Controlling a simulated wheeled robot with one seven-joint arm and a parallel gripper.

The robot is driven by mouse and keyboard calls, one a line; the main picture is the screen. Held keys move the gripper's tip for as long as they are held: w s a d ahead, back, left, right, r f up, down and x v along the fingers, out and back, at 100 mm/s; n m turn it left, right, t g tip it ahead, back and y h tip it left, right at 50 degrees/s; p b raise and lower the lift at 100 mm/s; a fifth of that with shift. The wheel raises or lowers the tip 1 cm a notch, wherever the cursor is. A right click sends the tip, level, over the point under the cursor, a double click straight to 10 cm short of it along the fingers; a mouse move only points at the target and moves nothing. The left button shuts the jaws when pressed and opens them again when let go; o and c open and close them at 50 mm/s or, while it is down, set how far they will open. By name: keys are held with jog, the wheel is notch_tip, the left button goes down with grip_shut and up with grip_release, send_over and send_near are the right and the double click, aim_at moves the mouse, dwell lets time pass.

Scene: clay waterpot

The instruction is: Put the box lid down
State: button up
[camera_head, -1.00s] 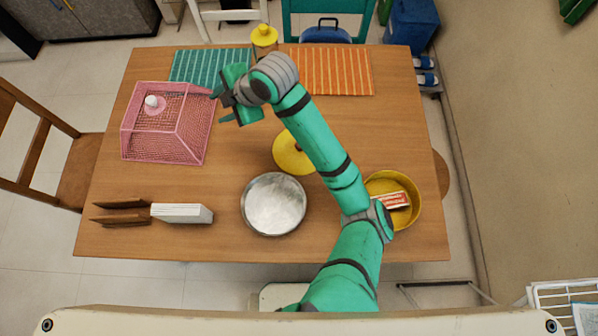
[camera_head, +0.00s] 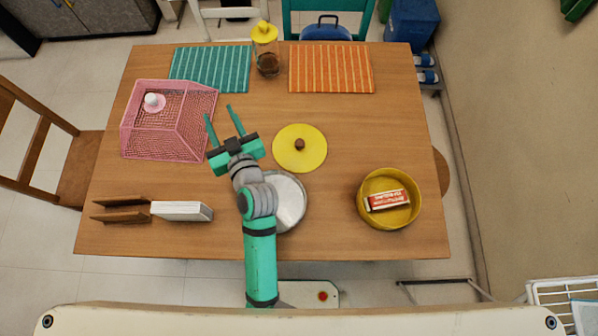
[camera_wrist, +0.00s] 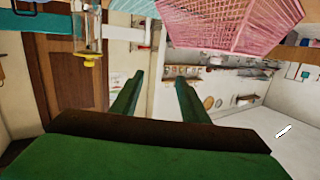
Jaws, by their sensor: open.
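The yellow round lid (camera_head: 310,160) with a brown knob lies on the table near the middle, in full view. The open yellow round box (camera_head: 362,205) stands to its right, apart from it, with a red and white matchbox (camera_head: 388,200) inside. My gripper (camera_head: 219,113) is open with nothing between its fingers. It is left of the lid and points toward the far side of the table, its fingertips near the pink mesh cover. In the wrist view my gripper (camera_wrist: 158,80) shows two spread green fingers; the lid is not seen there.
The pink mesh cover (camera_head: 187,130) stands at left over a small white item. A yellow-topped jar (camera_head: 266,52) stands between teal (camera_head: 210,69) and orange (camera_head: 331,69) mats. A silver round plate (camera_head: 292,205) lies partly under my arm. A white block (camera_head: 182,211) and brown holder (camera_head: 121,217) are front left.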

jog(key=s+d+f+m+h, duration=0.2)
jog(key=s+d, duration=0.2)
jog(key=s, duration=0.1)
jog(key=s+d+f+m+h, duration=0.2)
jog(key=s+d+f, duration=0.1)
jog(key=s, duration=0.2)
jog(key=s+d+f+m+h, duration=0.1)
jog(key=s+d+f+h, duration=0.1)
jog(key=s+d+f, duration=0.1)
jog(key=shift+s+d+f+m, duration=0.1)
jog(key=shift+s+d+m, duration=0.1)
jog(key=shift+s+d, duration=0.4)
jog(key=shift+s+d+f+m, duration=0.1)
jog(key=shift+s+d+m, duration=0.15)
jog(key=shift+s, duration=0.55)
jog(key=shift+h, duration=0.7)
jog(key=s+d, duration=0.1)
jog(key=s, duration=0.1)
jog(key=s+d, duration=0.2)
jog(key=s, duration=0.1)
jog(key=shift+s+d+f, duration=0.15)
jog(key=shift+s+d, duration=0.15)
jog(key=s+d+r, duration=0.3)
jog(key=s+d, duration=0.2)
jog(key=s, duration=0.3)
jog(key=shift+s+n+t, duration=0.2)
jog(key=shift+n+t, duration=0.1)
jog(key=shift+n, duration=0.15)
